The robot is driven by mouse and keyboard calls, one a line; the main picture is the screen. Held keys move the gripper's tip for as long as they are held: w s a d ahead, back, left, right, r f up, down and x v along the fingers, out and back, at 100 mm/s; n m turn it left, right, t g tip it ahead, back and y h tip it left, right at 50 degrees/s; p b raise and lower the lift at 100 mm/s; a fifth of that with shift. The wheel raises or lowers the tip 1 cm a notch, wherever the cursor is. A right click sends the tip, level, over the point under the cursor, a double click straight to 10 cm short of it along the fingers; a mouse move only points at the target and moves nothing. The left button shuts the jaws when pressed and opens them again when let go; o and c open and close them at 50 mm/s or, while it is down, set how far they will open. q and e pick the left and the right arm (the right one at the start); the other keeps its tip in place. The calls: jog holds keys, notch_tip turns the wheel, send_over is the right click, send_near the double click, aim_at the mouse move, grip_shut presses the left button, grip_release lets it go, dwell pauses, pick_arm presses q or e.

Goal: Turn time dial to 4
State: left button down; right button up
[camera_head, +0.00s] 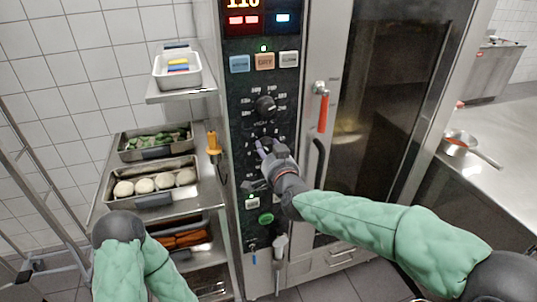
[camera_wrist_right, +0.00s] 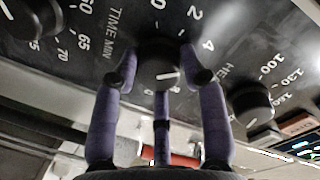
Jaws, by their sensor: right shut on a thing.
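In the head view the gripper mostly hides this dial. My left arm shows at lower left, its gripper out of view.
The heat dial (camera_head: 265,106) sits just above on the oven panel (camera_head: 240,130). A red-handled latch (camera_head: 323,108) and the oven door (camera_head: 385,120) are to the right. A rack with food trays (camera_head: 153,200) stands left. A pan (camera_head: 455,147) rests on the right counter.

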dwell(0.3)
jog(key=o, duration=1.1)
jog(key=shift+w+f, duration=0.1)
jog(key=shift+f, duration=0.05)
jog(key=shift+w+a, duration=0.1)
jog(key=shift+w, duration=0.05)
